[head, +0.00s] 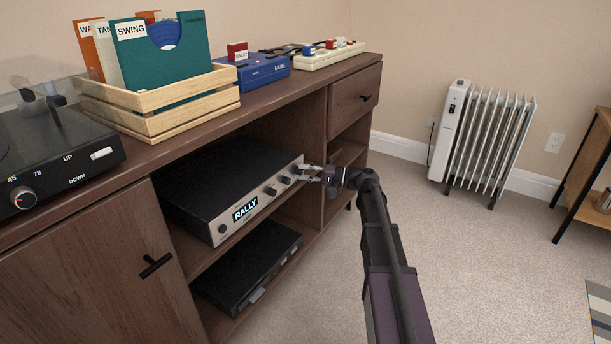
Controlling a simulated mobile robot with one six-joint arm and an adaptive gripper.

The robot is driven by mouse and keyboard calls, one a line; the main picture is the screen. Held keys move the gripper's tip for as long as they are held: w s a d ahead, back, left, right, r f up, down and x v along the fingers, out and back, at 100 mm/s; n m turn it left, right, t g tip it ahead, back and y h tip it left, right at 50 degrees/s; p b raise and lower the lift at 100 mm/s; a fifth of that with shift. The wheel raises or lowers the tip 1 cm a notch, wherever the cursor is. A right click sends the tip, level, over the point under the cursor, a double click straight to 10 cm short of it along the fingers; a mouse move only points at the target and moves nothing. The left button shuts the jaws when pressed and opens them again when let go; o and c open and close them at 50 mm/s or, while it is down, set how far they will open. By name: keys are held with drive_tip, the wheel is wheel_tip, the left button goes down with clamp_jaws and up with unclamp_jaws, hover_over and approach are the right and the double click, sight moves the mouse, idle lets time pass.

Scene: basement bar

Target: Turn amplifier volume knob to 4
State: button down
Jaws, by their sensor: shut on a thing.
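The amplifier (222,182) is a black box with a silver front, on the cabinet's upper open shelf. Its lit display (245,208) reads "RALLY". Two dark knobs show on the front, the left one (270,190) and the one to its right (286,180). My gripper (308,173) is at the right end of the front panel, its fingers shut on a knob there. The fingers mostly hide that knob. Its pointer and any volume numbers are too small or hidden to read.
A dark flat device (247,265) sits on the shelf below. The cabinet's wooden divider (312,150) stands close behind my gripper. A turntable (60,150), a record crate (165,120) and small devices stand on top. A white radiator (488,140) is at the wall.

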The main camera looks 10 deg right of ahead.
idle(0.4)
drive_tip(key=shift+c, duration=2)
unclamp_jaws()
drive_tip(key=shift+r+p, duration=0.1)
drive_tip(key=shift+p, duration=0.2)
